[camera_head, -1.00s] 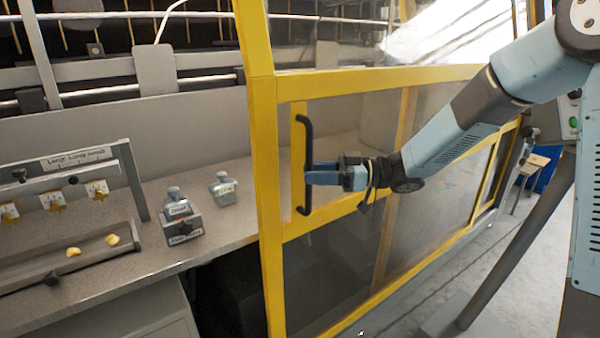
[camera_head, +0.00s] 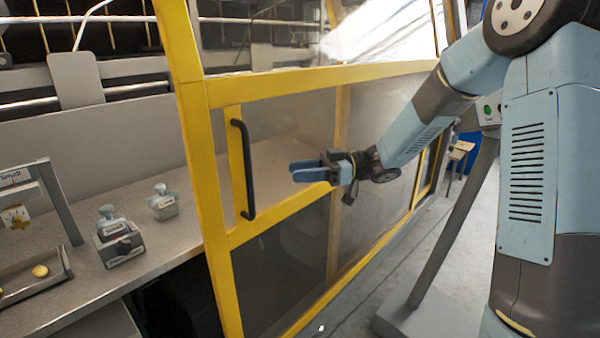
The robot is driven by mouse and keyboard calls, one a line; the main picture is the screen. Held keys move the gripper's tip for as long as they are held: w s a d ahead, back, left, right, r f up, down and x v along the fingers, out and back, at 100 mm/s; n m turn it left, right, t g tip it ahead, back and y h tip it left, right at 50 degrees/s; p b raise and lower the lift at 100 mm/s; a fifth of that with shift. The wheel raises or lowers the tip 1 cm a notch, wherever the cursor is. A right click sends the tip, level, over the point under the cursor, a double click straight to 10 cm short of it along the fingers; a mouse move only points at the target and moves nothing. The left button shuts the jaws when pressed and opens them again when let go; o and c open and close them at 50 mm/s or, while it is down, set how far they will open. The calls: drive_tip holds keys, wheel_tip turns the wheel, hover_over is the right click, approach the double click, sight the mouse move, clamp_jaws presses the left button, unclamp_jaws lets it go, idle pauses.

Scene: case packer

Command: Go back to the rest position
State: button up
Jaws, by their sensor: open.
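My gripper (camera_head: 296,171) is in the middle of the head view, with its blue fingers pointing left. It is open and empty. It is in front of the clear panel of a yellow-framed door (camera_head: 214,170). The door's black vertical handle (camera_head: 245,172) is to the left of my fingertips, with a visible gap between them. My arm reaches in from the upper right, bent at the elbow.
Behind the door's left edge is a grey counter (camera_head: 165,238) with two small grey knobbed blocks, one nearer (camera_head: 121,243) and one farther (camera_head: 163,202). A tray (camera_head: 28,281) holds a yellow piece. A grey post (camera_head: 455,225) stands right. Floor shows at lower right.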

drive_tip(key=w+d+r+m+t+h, duration=0.55)
drive_tip(key=w+t, duration=0.35)
drive_tip(key=t, duration=0.5)
drive_tip(key=s+d+r+m+t+h, duration=0.2)
drive_tip(key=d+r+m+h, duration=0.15)
drive_tip(key=d, duration=0.35)
drive_tip(key=s+d+r+m+t+h, duration=0.1)
drive_tip(key=d+r+m+t+h, duration=0.1)
drive_tip(key=d+m+h, duration=0.35)
drive_tip(key=s+d+f+m+g+h, duration=0.15)
drive_tip(key=s+d+m+h, duration=0.25)
drive_tip(key=s+d, duration=0.6)
drive_tip(key=s+f+m+g, duration=0.1)
drive_tip(key=s+f+g, duration=0.1)
drive_tip(key=s, duration=0.7)
drive_tip(key=s+f+m+g+y, duration=0.1)
drive_tip(key=s+f+m+g, duration=0.1)
drive_tip(key=s, duration=0.7)
drive_tip(key=shift+s+a+f+g, duration=0.2)
drive_tip(key=shift+a+g, duration=0.15)
drive_tip(key=shift+g, duration=0.5)
